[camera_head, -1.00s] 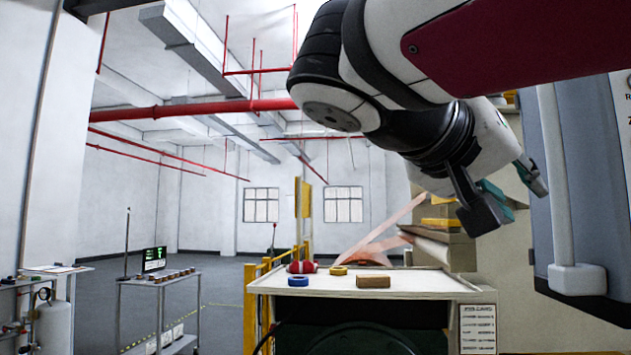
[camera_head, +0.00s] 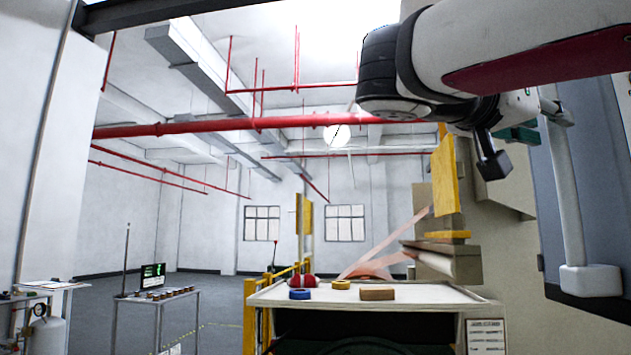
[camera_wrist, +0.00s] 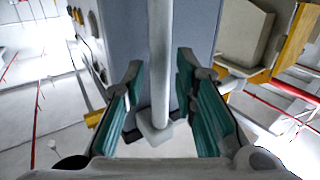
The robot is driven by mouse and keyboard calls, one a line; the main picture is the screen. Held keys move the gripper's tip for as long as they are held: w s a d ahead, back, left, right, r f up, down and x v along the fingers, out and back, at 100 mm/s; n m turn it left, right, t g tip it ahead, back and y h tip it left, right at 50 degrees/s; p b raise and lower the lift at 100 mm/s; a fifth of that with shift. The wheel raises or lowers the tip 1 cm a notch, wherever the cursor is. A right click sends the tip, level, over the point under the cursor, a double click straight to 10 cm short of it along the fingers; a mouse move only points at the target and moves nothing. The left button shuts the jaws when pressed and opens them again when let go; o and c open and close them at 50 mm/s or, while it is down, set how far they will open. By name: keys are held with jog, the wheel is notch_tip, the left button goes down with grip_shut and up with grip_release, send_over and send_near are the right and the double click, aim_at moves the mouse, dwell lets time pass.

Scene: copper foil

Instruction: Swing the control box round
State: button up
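The control box (camera_head: 598,170) is a large blue-grey cabinet at the right edge of the head view, cut off by the frame. A pale vertical handle bar (camera_head: 568,205) with a block-shaped lower mount (camera_head: 590,281) stands off its face. My gripper (camera_head: 524,138) is beside the upper part of the bar. In the wrist view, the bar (camera_wrist: 159,45) runs between my two teal-padded fingers, with a visible gap on each side. My gripper is open.
A yellow panel (camera_head: 444,175) and beige machine parts stand left of the box. A cart (camera_head: 160,310) stands at the left over open floor.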

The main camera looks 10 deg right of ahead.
aim_at(552, 126)
jog(key=shift+x, duration=2)
jog(key=shift+c, duration=0.2)
grip_shut()
